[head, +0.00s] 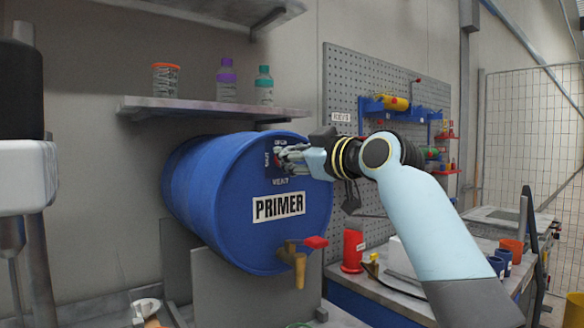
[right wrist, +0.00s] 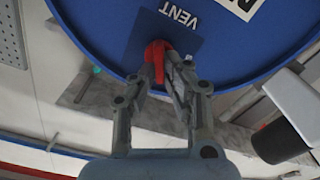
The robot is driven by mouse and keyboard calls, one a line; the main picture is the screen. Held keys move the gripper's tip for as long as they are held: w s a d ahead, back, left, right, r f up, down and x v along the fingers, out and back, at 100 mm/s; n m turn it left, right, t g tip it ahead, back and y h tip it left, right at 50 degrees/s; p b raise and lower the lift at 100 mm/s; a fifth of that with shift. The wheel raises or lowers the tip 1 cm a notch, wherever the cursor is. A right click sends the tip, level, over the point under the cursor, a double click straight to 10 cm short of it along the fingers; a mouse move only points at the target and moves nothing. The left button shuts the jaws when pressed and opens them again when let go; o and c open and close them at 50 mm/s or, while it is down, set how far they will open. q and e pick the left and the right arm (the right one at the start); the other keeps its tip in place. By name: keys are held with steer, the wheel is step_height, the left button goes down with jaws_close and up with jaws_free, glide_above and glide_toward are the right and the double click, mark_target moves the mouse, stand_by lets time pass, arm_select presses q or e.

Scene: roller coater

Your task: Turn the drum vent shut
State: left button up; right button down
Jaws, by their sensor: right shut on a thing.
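The blue drum (head: 215,190) lies on its side on a grey stand, with a PRIMER label on its round end. A dark blue vent plate (head: 285,183), marked VENT, is near the top of that end. Small marks above and left of the vent are too small to read surely. My right gripper (head: 285,155) is at the plate and hides most of the vent handle. In the right wrist view, its fingers (right wrist: 167,75) are shut on the red vent handle (right wrist: 157,56), one on each side. My left gripper is not in view.
A tap (head: 300,262) with a red handle sticks out from the drum's lower end. A shelf (head: 200,108) with a jar and two bottles is above the drum. A bench with a red container (head: 352,250) stands to the right, below my right arm.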

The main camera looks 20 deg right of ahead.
steer(key=shift+s+a+f+n+b, duration=0.1)
steer(key=shift+f+n+b, duration=0.1)
steer(key=shift+n+b, duration=1.45)
steer(key=shift+w+a+f+n+b, duration=0.15)
steer(key=shift+n+b, duration=0.65)
steer(key=shift+n, duration=1.7)
steer(key=shift+s+a+f+n+b, duration=0.1)
steer(key=shift+s+f+n+b, duration=0.1)
steer(key=shift+n+b, duration=1.45)
steer(key=shift+n+p, duration=0.4)
steer(key=shift+n, duration=0.1)
steer(key=c, duration=1.4)
jaws_free()
steer(key=shift+d, duration=0.1)
